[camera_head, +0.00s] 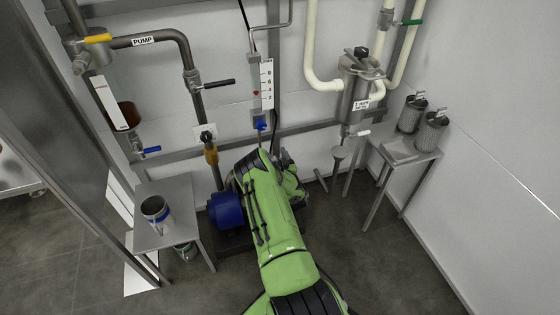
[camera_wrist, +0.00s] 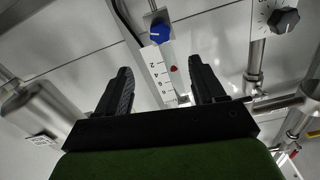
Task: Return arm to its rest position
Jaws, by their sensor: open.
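My green arm (camera_head: 275,220) reaches from the bottom of the head view up toward the back wall. Its end is near the pump area, below a white level scale (camera_head: 267,85) and a blue knob (camera_head: 261,126). My gripper (camera_wrist: 160,66) shows in the wrist view with its two black fingers spread apart and nothing between them. The blue knob (camera_wrist: 160,34) and the scale (camera_wrist: 163,75) appear beyond the fingers, apart from them. In the head view the fingers are hidden behind my arm.
A blue motor (camera_head: 226,209) sits close to the arm's left. A small table (camera_head: 180,235) with a metal cup (camera_head: 156,210) stands left. A filter housing (camera_head: 356,88) and a side table (camera_head: 408,160) with two mesh cylinders stand right. Pipes line the wall. The right floor is clear.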

